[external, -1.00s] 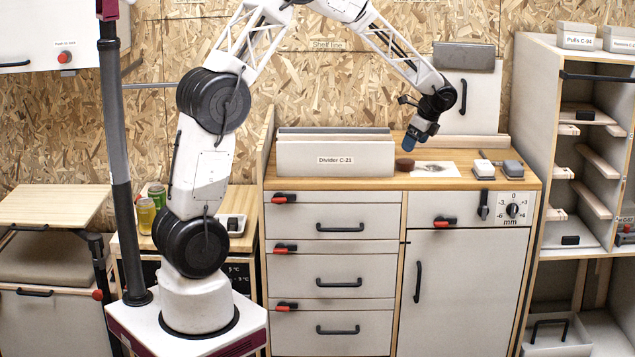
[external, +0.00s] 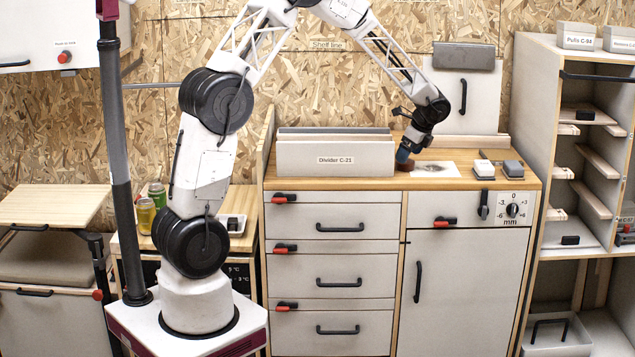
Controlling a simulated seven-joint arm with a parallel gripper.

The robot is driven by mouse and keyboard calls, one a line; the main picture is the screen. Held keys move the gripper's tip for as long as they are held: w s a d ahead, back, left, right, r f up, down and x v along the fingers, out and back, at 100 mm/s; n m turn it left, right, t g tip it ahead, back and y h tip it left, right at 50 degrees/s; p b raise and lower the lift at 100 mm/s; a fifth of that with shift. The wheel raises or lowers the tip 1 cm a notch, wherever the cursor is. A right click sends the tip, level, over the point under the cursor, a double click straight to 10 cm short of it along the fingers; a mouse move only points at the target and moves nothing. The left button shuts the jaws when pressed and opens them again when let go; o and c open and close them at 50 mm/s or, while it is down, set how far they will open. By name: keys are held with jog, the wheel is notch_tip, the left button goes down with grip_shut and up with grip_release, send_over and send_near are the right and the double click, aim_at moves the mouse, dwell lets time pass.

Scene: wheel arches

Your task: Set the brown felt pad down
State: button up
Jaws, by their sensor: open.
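The brown felt pad (external: 404,165) is a small dark brown disc on the wooden worktop, just right of the grey divider box. The jaws are open. I cannot tell whether the fingers touch the pad or straddle it, as they are small and overlap it here.
The box labelled Divider C-21 (external: 335,159) stands close left of the gripper. A white sheet with a dark smudge (external: 437,170) lies to the right. Two small blocks, one light (external: 484,168) and one grey (external: 513,168), sit further right on the worktop (external: 460,184).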

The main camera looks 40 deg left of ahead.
jog(key=shift+x, duration=1.65)
jog(key=shift+a, duration=0.1)
jog(key=c, duration=1)
jog(key=shift+r, duration=0.15)
jog(key=shift+c, duration=0.2)
notch_tip(320, 180, up, 18)
